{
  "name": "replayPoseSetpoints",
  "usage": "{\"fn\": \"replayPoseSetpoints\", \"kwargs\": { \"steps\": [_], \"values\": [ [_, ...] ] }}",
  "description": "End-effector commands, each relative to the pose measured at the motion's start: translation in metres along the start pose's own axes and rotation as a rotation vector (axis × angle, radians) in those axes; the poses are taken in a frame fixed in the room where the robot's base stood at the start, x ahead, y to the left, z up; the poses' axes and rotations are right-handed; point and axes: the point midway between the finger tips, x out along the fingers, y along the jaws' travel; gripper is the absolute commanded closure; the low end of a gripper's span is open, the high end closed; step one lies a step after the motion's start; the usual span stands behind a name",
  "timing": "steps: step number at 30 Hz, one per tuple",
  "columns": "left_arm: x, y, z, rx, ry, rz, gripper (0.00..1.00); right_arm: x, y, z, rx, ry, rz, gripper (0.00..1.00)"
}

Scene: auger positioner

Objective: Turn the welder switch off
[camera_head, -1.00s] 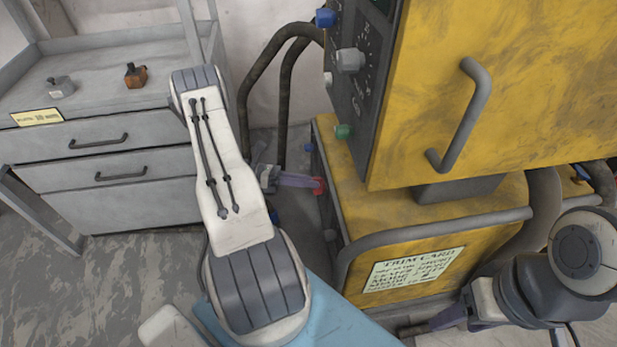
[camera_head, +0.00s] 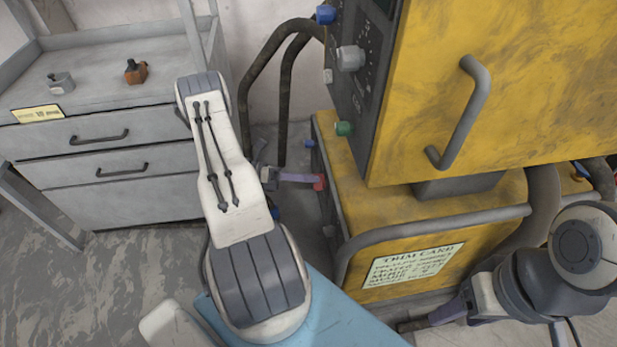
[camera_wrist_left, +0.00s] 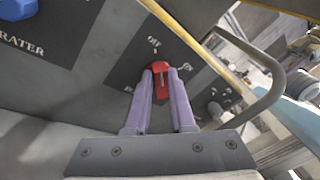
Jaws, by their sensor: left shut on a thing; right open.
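The red welder switch (camera_wrist_left: 161,80) is on a dark panel, with an "OFF" label above it and an "ON" label to its upper right in the left wrist view. My left gripper (camera_wrist_left: 160,74) has its purple fingers on either side of the switch and is shut on it. In the head view the red switch (camera_head: 319,182) shows at the left side of the yellow welder (camera_head: 440,205), with my left gripper (camera_head: 300,178) reaching it from the left. My right gripper (camera_head: 435,322) is open at the lower right, partly hidden by its own arm.
A blue knob (camera_wrist_left: 15,8) is on the same panel. A yellow box with a grey handle (camera_head: 462,115) stands over the lower unit. A bent grey rail (camera_head: 430,230) crosses the unit's front, above a trim card (camera_head: 415,267). A grey drawer cabinet (camera_head: 100,140) stands left.

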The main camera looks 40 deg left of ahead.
Motion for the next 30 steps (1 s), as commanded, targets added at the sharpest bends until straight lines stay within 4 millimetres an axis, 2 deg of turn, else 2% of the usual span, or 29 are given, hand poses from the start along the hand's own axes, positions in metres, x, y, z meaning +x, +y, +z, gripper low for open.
{"fn": "replayPoseSetpoints", "kwargs": {
  "steps": [2,3,5,17,20,30],
  "values": [
    [-0.001,0.001,-0.001,-0.002,0.000,0.003,1.00,0.000,0.000,0.000,0.000,0.000,0.000,0.44],
    [-0.001,0.001,-0.001,-0.002,0.000,0.003,0.70,0.000,0.000,0.000,0.000,0.000,0.000,0.44],
    [-0.001,0.001,-0.001,-0.001,0.000,0.003,0.48,0.000,0.000,0.000,0.000,0.000,0.000,0.44],
    [-0.006,0.001,0.000,0.002,0.000,0.003,0.48,0.000,0.000,0.000,0.000,0.000,0.000,0.44],
    [-0.019,0.001,0.000,0.003,-0.003,0.005,0.48,0.001,0.000,0.000,0.000,0.000,0.000,0.44],
    [-0.085,0.001,-0.001,0.002,-0.002,0.005,0.48,0.006,0.000,0.000,0.000,0.000,0.000,0.44]
  ]
}}
